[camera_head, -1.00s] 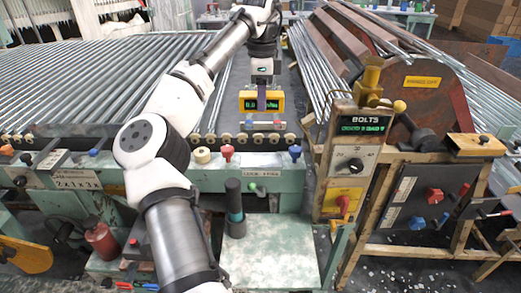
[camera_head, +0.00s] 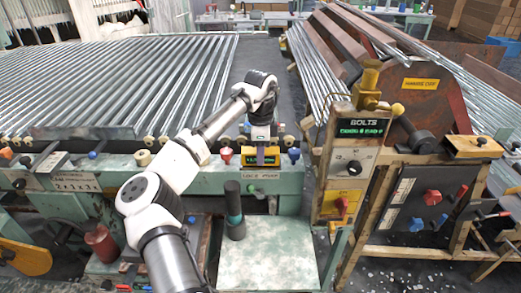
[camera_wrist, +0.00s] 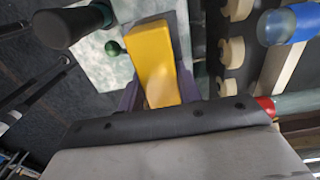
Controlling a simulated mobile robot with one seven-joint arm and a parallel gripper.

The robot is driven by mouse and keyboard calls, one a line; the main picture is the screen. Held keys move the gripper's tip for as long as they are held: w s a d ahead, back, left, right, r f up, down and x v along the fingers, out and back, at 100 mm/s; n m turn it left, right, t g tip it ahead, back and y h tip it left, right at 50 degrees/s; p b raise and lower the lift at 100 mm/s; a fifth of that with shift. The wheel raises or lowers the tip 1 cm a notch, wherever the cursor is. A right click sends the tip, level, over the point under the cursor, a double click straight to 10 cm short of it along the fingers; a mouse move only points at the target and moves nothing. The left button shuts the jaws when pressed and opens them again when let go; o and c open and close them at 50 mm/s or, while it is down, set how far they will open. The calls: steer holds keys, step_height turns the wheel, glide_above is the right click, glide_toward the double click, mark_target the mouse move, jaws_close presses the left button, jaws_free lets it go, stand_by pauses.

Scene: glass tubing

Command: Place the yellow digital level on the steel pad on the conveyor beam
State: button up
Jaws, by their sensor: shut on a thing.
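The yellow digital level (camera_head: 262,160) is in my gripper at the front of the conveyor, low against the green conveyor beam (camera_head: 205,178). Its display faces the head camera, but the reading is too small to be sure of. In the wrist view the yellow level (camera_wrist: 152,62) lies between my gripper's two purple fingers (camera_wrist: 160,95), which are shut on it. The steel pad cannot be made out now; my gripper and the level cover that part of the beam. Whether the level touches the beam cannot be told.
A red knob (camera_head: 226,155) stands left of the level and a blue knob (camera_head: 293,155) right of it. Rollers (camera_wrist: 232,52) line the beam. A dark green cylinder (camera_head: 234,208) stands below in front. The BOLTS control post (camera_head: 352,160) is to the right.

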steer(key=o, duration=1.2)
step_height(320, 180, up, 12)
steer(key=b, duration=0.1)
steer(key=shift+r, duration=0.1)
